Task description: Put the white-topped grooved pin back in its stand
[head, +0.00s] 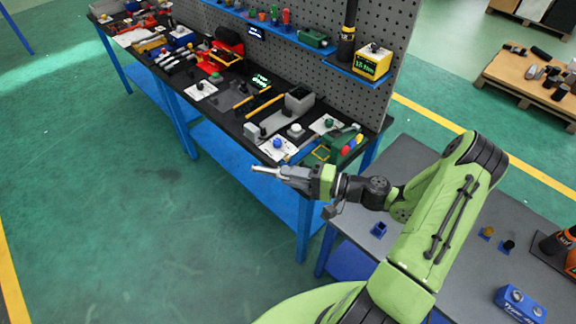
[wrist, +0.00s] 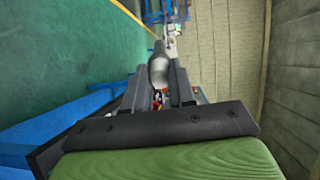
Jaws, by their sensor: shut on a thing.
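My gripper (head: 283,173) is shut on a pale grey pin (head: 265,170), held roughly level in front of the bench's near edge, with its free end pointing left. In the wrist view the pin (wrist: 158,69) is a grey cylinder between the two fingers (wrist: 160,88). Its grooves and white top cannot be made out clearly. A small blue open-topped block (head: 379,229) sits on the grey table at the right. I cannot tell whether it is the pin's stand. Plates with a blue knob (head: 277,143) and a white knob (head: 296,130) lie on the bench.
The dark bench (head: 225,105) is crowded with tools, plates and a grey open box (head: 299,98). A pegboard (head: 390,55) rises behind it. A blue block (head: 520,303) stands on the grey table (head: 450,262). The green floor at the left is clear.

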